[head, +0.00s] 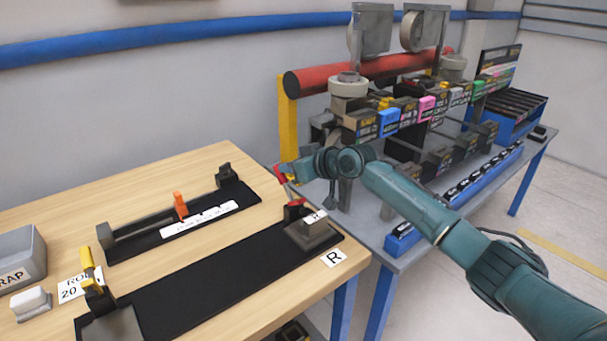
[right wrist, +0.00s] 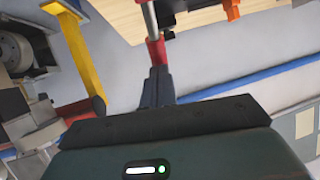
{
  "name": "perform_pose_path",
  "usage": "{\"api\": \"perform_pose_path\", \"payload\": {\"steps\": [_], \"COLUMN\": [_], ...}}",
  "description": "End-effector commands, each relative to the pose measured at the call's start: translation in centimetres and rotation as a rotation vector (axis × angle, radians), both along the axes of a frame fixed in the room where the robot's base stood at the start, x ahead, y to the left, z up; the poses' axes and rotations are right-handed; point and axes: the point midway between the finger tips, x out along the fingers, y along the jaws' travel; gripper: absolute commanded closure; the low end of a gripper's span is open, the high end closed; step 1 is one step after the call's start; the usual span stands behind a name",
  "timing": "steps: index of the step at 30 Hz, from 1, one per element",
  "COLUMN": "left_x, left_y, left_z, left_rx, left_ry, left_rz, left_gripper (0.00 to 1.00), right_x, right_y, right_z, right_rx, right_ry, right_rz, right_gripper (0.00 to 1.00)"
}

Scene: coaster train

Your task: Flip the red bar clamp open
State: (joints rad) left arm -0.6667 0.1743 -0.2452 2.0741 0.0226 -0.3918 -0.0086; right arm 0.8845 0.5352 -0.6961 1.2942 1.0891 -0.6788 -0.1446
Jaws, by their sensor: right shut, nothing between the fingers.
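A thin metal lever with a red grip (head: 281,179) stands at the table's right end, beside the machine. In the right wrist view the red grip (right wrist: 156,52) is on a silver rod, right at my fingertips. My right gripper (head: 288,171) is shut with nothing between its fingers, its tips at or just short of the grip; I cannot tell if they touch. It also shows in the right wrist view (right wrist: 157,82). A large red bar (head: 335,76) lies along the machine's top, with a yellow upright (head: 287,115) at its left end. My left gripper is out of view.
The wooden table (head: 190,165) holds two black fixtures, one with an orange clamp (head: 180,204), the other with a red-knobbed block (head: 313,232). A grey bin (head: 22,258) is at the left. The machine (head: 380,120) crowds my right arm.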

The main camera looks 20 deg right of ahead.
Motion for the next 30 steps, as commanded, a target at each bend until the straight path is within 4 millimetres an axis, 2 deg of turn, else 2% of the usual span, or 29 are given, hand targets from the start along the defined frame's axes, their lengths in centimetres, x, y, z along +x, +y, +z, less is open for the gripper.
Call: {"api": "perform_pose_path", "payload": {"steps": [4,8,12,22,30], "left_x": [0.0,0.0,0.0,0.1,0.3], "left_y": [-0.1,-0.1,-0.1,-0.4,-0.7], "left_z": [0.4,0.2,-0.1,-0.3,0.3], "left_rx": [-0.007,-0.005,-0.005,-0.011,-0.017], "left_ry": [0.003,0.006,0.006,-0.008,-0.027], "left_rz": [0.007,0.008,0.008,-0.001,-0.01], "left_gripper": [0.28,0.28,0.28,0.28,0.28], "right_x": [1.1,2.0,2.5,3.3,3.5], "right_y": [0.5,0.9,1.0,1.3,1.3], "right_z": [-0.3,-0.7,-1.7,-2.7,-3.0], "right_rx": [0.001,-0.043,-0.041,-0.04,-0.043], "right_ry": [0.006,0.124,0.119,0.116,0.115], "right_rz": [0.001,0.0,0.0,0.0,0.0], "right_gripper": [1.0,1.0,1.0,1.0,1.0]}}
